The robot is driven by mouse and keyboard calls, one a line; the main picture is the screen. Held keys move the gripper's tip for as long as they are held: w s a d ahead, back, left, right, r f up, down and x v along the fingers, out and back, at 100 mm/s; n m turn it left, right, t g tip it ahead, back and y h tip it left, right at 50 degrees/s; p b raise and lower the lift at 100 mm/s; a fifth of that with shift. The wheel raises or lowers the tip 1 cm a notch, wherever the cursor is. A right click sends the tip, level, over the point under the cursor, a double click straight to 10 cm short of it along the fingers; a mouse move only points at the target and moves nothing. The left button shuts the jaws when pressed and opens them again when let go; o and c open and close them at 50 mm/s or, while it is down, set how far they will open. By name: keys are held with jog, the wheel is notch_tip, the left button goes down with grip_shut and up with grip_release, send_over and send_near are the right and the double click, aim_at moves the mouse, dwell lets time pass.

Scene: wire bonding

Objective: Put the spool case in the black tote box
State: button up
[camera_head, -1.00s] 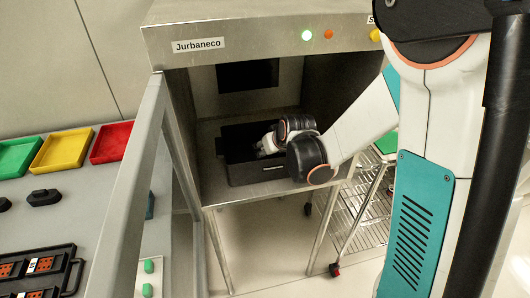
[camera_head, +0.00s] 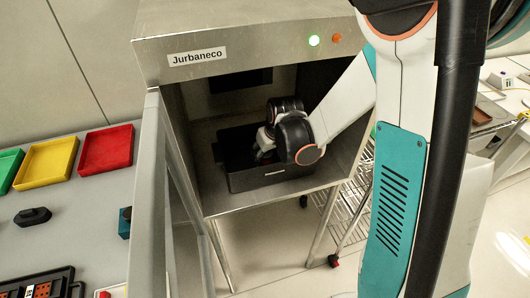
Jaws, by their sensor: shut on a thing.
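The black tote box (camera_head: 270,176) stands inside the metal cabinet, on its floor near the front edge. My gripper (camera_head: 262,156) reaches into the cabinet and points down over the tote's left part, with its tips low inside or just above the tote. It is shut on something. The spool case itself cannot be made out; the gripper, wrist and dark tote interior hide the grip. My wrist covers the tote's right back part.
A table with yellow (camera_head: 46,164) and red (camera_head: 107,151) trays is further left. A wire rack (camera_head: 350,205) is right.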

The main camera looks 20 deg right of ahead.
aim_at(270, 159)
jog(key=shift+f, duration=0.1)
jog(key=o, duration=1.1)
jog(key=shift+c, duration=0.2)
jog(key=shift+p+v, duration=1.5)
jog(key=shift+v, duration=2.35)
